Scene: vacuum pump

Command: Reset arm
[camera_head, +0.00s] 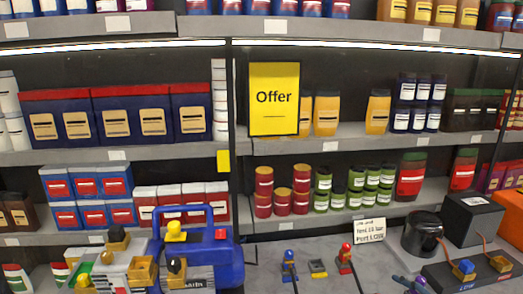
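Neither of my grippers shows in the head view, and no part of my arms can be made out. A blue vacuum pump (222,262) with a carrying handle stands on the grey table at the lower left. A grey device with yellow and brass-coloured fittings (118,262) stands beside it, partly cut off by the bottom edge. A blue-topped fitting (289,264) and a red-topped fitting (345,257) stand on the table near the middle. A small yellow and grey piece (317,268) lies between them.
A black cylinder (422,234), a black box (472,218) and a low dark unit with blue and brass fittings (468,275) stand at the right. A small lettered card (368,229) stands behind. Stocked shelves (340,140) with a yellow "Offer" sign (274,98) fill the background.

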